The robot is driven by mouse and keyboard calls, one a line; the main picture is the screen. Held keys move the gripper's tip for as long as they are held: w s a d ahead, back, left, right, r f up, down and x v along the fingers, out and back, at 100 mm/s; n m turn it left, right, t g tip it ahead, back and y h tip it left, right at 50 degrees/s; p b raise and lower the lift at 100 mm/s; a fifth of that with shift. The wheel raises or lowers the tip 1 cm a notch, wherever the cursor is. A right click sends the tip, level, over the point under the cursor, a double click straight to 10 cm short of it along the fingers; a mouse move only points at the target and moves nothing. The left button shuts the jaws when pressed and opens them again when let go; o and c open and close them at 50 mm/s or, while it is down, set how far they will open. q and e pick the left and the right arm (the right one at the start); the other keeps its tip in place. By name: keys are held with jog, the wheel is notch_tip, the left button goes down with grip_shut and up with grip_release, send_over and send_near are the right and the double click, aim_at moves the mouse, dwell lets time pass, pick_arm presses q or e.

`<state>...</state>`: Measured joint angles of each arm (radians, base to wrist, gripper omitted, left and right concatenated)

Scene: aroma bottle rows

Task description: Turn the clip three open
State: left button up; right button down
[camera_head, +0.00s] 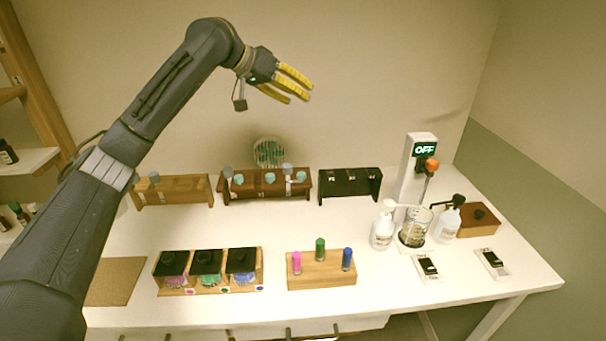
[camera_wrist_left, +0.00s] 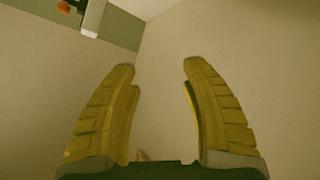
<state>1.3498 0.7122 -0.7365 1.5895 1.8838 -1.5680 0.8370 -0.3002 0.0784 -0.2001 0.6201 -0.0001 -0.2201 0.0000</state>
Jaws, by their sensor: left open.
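My left gripper (camera_head: 299,92) is raised high against the back wall, above the racks, with its yellow fingers apart and nothing between them. In the left wrist view the two fingers (camera_wrist_left: 158,68) are spread, with bare wall between them. Three racks stand along the back of the table: a light wooden one (camera_head: 180,190), a dark brown one (camera_head: 258,189) with teal-topped pieces and grey round pieces, and a black one (camera_head: 349,186) with small pale marks. The clips are too small to tell apart, so I cannot tell which is clip three or its state. My right gripper is out of view.
In front stand a box with three black-lidded compartments (camera_head: 208,272) and a wooden block (camera_head: 321,273) with pink, green and blue vials. At right are pump bottles (camera_head: 382,228), a glass beaker (camera_head: 413,231) and a post reading OFF (camera_head: 422,150). The table middle is clear.

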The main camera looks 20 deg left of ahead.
pick_arm(q)
notch_tip(320, 180, down, 4)
jog(key=s+g+y, duration=0.2)
jog(key=s+y, duration=0.1)
jog(key=g+y, duration=0.1)
jog(key=y, duration=0.2)
send_near(301, 173)
jog(key=shift+m, duration=0.3)
jog(key=x, duration=1)
jog(key=shift+o, duration=0.2)
grip_shut()
